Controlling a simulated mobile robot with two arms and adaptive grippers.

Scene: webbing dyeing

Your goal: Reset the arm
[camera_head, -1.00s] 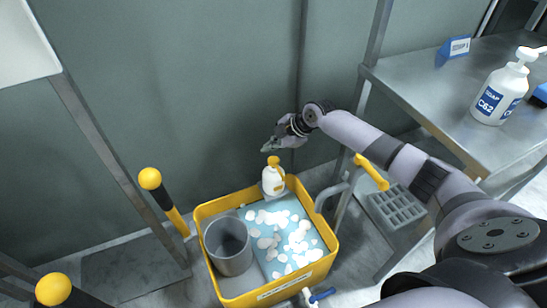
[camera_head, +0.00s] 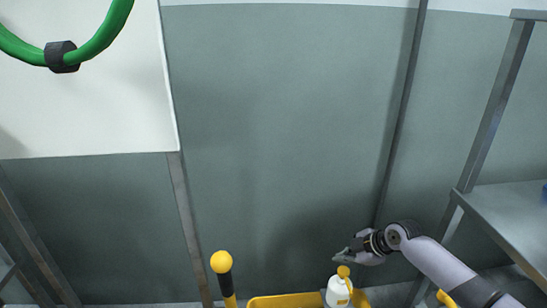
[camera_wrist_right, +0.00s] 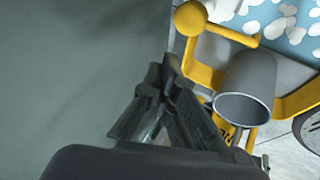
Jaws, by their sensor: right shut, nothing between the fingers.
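My right arm comes in from the lower right in the head view. Its gripper (camera_head: 345,256) is shut and empty, in the air just above a white bottle with a yellow top (camera_head: 338,291) at the back rim of the yellow tub (camera_head: 285,301). In the right wrist view the dark fingers (camera_wrist_right: 166,68) meet at their tips, with nothing between them. My left gripper is in neither current view.
A grey wall stands close behind the gripper. A yellow-topped post (camera_head: 221,262) is left of the tub. A steel table (camera_head: 515,220) is at the right. A green ring (camera_head: 105,35) hangs before a white panel at upper left. The wrist view shows a grey cylinder (camera_wrist_right: 248,85) beside yellow parts.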

